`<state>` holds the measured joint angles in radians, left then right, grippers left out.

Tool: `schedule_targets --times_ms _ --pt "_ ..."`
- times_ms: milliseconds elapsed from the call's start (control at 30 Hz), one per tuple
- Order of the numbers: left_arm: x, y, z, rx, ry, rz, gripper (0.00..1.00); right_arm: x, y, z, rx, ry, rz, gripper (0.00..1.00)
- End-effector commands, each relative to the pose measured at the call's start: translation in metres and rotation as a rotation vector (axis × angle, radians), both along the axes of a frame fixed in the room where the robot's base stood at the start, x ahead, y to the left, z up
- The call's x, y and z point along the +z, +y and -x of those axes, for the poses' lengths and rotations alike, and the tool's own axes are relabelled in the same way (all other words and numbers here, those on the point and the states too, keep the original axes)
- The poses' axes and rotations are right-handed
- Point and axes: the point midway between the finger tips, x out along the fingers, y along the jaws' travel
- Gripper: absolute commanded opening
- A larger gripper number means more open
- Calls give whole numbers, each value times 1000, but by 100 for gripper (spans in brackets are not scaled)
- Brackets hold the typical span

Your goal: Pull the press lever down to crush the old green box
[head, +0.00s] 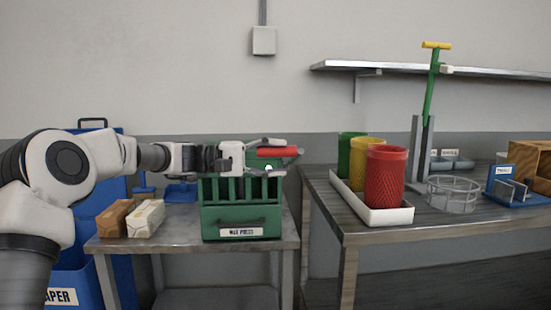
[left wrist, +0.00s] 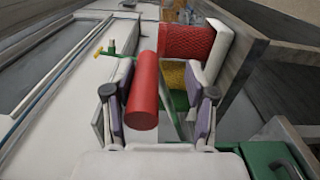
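A green slatted press (head: 241,217) with a white label stands on the left metal table. Its red lever grip (head: 278,152) lies level above the press at its right side. My left gripper (head: 281,158) is open, with one finger above and one below the red grip. In the left wrist view, the red grip (left wrist: 143,95) sits between the open fingers (left wrist: 165,88), with a clear gap at the right finger. No separate green box can be made out; the press interior is hidden behind its slats. My right gripper is not in view.
Brown (head: 115,218) and cream (head: 146,218) wrapped blocks lie left of the press. The right table (head: 420,222) holds a white tray (head: 385,215) with green, yellow and red mesh cups, and a green lever (head: 430,90) with a yellow handle. A blue bin (head: 75,265) stands far left.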

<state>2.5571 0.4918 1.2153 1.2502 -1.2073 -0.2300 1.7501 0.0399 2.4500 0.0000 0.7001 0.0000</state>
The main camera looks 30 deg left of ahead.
Motion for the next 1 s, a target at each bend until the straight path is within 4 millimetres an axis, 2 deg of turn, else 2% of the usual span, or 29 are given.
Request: schedule_targets --times_ms 167,267,600,700,800,1000 --pt "0 2 1 1 0 0 52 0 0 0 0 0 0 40" --pt "0 11 6 2 -1 2 52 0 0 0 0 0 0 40" --pt "0 81 49 2 -2 3 52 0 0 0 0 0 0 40" --pt "1 95 58 0 -2 3 52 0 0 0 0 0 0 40" --pt "0 101 62 0 -1 1 52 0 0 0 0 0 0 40" --pt "0 102 63 0 0 0 52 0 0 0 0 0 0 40"
